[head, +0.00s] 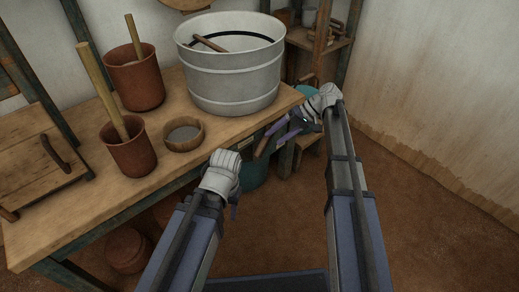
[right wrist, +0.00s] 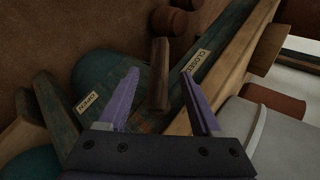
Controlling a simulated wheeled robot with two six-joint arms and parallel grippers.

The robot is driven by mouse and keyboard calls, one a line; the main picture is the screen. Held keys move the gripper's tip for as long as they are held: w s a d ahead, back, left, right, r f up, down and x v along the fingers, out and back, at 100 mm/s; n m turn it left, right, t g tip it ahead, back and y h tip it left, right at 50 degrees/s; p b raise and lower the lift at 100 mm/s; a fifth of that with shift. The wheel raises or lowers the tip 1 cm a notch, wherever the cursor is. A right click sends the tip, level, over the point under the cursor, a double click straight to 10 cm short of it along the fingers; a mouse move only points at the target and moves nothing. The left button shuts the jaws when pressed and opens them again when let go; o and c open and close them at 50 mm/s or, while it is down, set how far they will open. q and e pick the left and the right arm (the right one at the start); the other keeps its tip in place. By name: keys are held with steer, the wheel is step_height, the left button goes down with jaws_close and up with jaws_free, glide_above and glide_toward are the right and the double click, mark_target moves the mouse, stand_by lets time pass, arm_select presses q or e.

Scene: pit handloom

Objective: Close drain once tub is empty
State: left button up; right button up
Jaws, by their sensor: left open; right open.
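The pale grey tub (head: 232,82) stands on the wooden bench with a brown stick across its rim. A dark line runs around its inner wall; I cannot tell whether liquid is inside. The wooden drain lever (head: 261,148) sticks out below the bench's front edge. In the right wrist view, the lever (right wrist: 160,75) shows between the spread purple fingers of my open right gripper (right wrist: 160,95), which are apart from it. The "OPEN" label (right wrist: 87,101) is left of the lever and the "CLOSED" label (right wrist: 197,66) right. My left gripper (head: 234,205) is open, mostly hidden behind its wrist.
On the bench (head: 60,215) stand two reddish-brown pots (head: 136,84) (head: 130,155) with sticks and a small wooden bowl (head: 184,134). A teal vessel (head: 254,176) is below the bench edge. A shelf (head: 325,40) stands behind. The floor at right is clear.

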mark_target(267, 144)
steer(key=b+x, duration=0.5)
steer(key=x, duration=0.2)
steer(key=shift+s+f, duration=0.1)
steer(key=shift+f, duration=0.05)
steer(key=shift+a+f, duration=0.15)
steer(key=shift+a, duration=0.15)
jaws_close()
stand_by(1.1)
